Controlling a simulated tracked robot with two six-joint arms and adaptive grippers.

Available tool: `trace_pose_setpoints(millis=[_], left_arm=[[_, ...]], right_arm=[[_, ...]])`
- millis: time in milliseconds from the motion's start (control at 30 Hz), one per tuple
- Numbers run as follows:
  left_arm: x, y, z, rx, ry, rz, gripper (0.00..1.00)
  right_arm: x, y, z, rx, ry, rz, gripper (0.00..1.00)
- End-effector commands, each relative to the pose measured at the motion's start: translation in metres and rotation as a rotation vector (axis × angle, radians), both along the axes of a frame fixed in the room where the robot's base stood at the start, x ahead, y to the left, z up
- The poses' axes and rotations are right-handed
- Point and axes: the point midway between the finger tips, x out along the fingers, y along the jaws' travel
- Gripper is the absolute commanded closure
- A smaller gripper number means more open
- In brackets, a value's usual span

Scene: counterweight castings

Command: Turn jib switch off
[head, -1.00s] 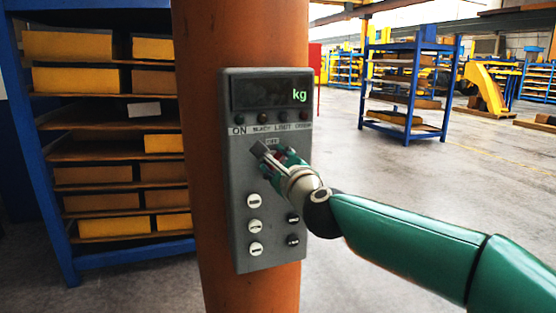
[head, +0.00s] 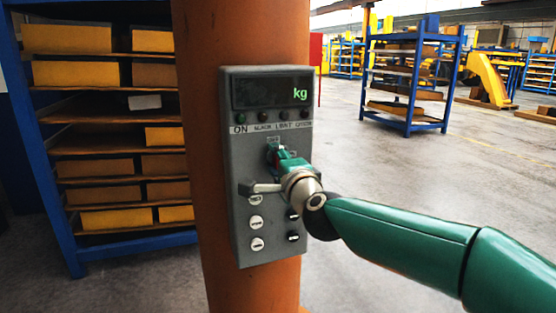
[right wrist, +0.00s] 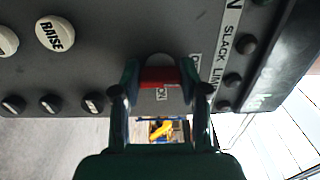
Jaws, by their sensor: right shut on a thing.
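A grey control box (head: 240,215) is fixed to an orange column, with a lit "kg" display at its top. The jib switch (right wrist: 160,77) shows in the right wrist view as a red piece in front of a grey round base. My right gripper (head: 278,154) is shut on this switch, one finger on each side, just below the row of indicator lamps. An "OFF" label shows just above the gripper in the head view. My left gripper is not in view.
White push buttons (head: 256,222) and black knobs (head: 293,237) are on the lower box. A blue rack (head: 62,225) with yellow boxes stands left behind the orange column (head: 205,120). Another blue rack (head: 408,120) stands farther back right. Floor between is clear.

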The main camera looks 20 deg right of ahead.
Motion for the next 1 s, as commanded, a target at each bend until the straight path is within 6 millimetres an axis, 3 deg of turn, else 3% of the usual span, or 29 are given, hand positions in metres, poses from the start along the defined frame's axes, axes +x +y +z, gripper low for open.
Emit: trace_pose_setpoints(millis=[500,533,667,1000], left_arm=[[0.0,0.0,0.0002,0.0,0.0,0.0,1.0],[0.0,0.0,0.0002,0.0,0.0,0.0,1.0],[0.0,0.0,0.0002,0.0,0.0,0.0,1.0],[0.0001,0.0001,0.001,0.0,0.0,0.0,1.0]], right_arm=[[0.0004,0.004,-0.0072,-0.027,0.013,0.01,0.91],[0.0004,0.004,-0.0073,-0.027,0.013,0.01,0.53],[0.0003,0.0036,-0.0066,-0.026,0.012,0.009,0.31],[-0.0011,0.0011,-0.0028,-0.023,0.005,0.003,0.31]])
